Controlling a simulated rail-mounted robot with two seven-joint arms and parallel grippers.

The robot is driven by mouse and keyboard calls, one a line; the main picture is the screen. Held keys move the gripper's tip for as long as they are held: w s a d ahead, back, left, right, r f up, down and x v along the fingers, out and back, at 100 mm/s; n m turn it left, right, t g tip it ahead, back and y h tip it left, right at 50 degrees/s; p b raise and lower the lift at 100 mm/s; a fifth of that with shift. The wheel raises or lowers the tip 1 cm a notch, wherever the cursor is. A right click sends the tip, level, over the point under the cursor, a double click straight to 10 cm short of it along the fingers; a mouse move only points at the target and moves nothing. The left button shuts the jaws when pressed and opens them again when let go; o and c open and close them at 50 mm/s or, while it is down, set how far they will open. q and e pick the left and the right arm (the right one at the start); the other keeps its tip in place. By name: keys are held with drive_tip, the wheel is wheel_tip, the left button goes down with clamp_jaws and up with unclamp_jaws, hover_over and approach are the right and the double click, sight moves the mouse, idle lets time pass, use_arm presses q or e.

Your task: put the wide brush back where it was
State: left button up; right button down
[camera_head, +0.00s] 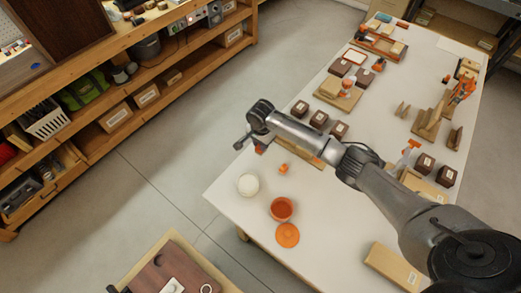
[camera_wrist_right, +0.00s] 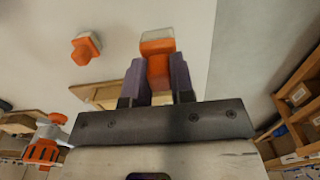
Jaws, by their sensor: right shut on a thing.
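My right gripper (camera_head: 240,143) reaches over the left edge of the white table. In the right wrist view its two grey-purple fingers (camera_wrist_right: 158,80) are shut on an orange block-like piece with a pale end, which I take to be the wide brush (camera_wrist_right: 157,46). My left gripper is not in view.
An off-white round item (camera_head: 248,185), an orange pot (camera_head: 282,208) and an orange disc (camera_head: 288,235) stand near the table's front. Dark boxes (camera_head: 319,119) stand behind my right arm. A wooden shelf unit (camera_head: 130,110) stands across the open floor at left.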

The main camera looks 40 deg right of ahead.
drive_tip(key=shift+f+b, duration=0.55)
drive_tip(key=shift+f, duration=1.4)
drive_tip(key=shift+f, duration=0.2)
drive_tip(key=c, duration=1)
unclamp_jaws()
